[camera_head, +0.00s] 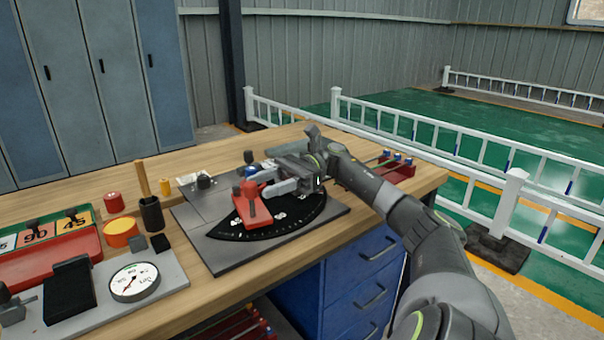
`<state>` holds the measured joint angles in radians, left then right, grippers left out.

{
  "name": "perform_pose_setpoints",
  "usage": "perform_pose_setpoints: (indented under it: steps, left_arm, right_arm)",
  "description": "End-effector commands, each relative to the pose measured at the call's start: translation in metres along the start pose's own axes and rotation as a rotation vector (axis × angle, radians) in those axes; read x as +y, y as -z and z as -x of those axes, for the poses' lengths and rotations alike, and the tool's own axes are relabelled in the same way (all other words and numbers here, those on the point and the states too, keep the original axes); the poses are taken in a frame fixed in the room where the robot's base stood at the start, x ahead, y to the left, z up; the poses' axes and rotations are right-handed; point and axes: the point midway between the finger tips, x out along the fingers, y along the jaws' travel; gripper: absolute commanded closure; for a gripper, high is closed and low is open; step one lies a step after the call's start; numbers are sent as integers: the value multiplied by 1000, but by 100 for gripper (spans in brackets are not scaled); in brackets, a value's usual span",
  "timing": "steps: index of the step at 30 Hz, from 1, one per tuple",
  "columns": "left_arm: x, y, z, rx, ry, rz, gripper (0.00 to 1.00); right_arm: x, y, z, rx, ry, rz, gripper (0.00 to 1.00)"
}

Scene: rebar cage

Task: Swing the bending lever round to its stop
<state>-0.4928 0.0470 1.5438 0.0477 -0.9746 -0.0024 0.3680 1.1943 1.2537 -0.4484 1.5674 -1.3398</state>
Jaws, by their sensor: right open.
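The bending lever (246,211) is a red arm with an upright dark post, lying over a black fan-shaped scale (295,214) with white marks. The scale sits on a grey base plate (222,258) on the wooden bench. My right gripper (268,188) is open, reaching in from the right with its fingers pointing left, close beside the lever's post. I cannot tell whether the fingers touch the post. Part of the plate behind the lever is hidden by my right gripper. My left gripper is not in view.
A round dial gauge (134,282) and a black block (70,292) are on a plate at front left. A red tray with number cards (45,240), an orange tin (120,232) and a dark cup with a wooden handle (151,212) stand left. A red rack (398,168) stands beyond my right arm.

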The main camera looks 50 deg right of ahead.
Motion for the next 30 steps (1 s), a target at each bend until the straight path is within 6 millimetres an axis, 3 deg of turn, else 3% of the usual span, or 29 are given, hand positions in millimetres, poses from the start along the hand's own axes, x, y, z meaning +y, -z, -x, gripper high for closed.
perform_pose_setpoints:
  steps: [6, 15, 22, 30]
  left_arm:
    - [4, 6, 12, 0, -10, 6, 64]
    - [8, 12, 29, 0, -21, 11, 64]
    - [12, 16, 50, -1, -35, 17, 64]
    - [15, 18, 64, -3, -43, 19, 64]
  right_arm:
    - [-1, 0, 41, 0, 4, 2, 54]
    - [-1, 0, 85, -3, 4, 2, 54]
    - [-1, 1, 106, -1, 3, 3, 54]
    - [0, 0, 116, -1, 2, 1, 54]
